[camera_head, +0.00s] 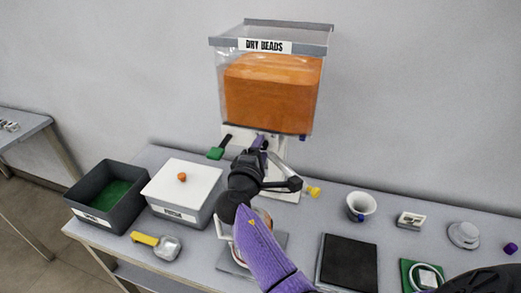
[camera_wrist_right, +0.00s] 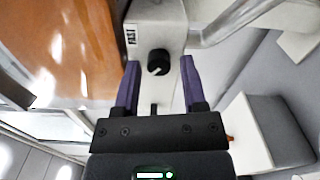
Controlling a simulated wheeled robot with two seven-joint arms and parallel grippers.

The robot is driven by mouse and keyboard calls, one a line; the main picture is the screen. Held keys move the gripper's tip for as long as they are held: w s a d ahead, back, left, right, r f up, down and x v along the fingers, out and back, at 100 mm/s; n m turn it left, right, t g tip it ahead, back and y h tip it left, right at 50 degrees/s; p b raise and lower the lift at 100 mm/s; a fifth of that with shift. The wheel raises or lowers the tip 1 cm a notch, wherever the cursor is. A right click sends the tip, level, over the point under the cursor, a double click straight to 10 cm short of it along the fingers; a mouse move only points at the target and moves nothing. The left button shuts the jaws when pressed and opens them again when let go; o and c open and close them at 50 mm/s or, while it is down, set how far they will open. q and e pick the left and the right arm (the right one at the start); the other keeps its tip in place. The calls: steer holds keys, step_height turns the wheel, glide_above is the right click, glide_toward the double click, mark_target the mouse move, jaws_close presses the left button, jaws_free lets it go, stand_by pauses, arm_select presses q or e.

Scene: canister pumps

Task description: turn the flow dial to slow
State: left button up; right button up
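The flow dial (camera_wrist_right: 158,62) is a small black round knob on the pale body of the bead dispenser (camera_head: 270,90), with a light mark near its lower edge in the right wrist view. A "FAST" label (camera_wrist_right: 131,34) is at its upper left; no slow label is readable. My right gripper (camera_wrist_right: 159,66) is open, with a purple finger on each side of the dial and visible gaps between; I cannot tell if it touches. In the head view the right gripper (camera_head: 260,146) is in front of the dispenser's lower part and hides the dial. My left gripper is not in view.
A green-ended lever (camera_head: 216,153) and a yellow-ended part (camera_head: 313,190) stick out by the dispenser. A black pad (camera_head: 348,263) and a white cup (camera_head: 360,206) are on the right.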

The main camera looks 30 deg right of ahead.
steer(key=shift+o, duration=0.4)
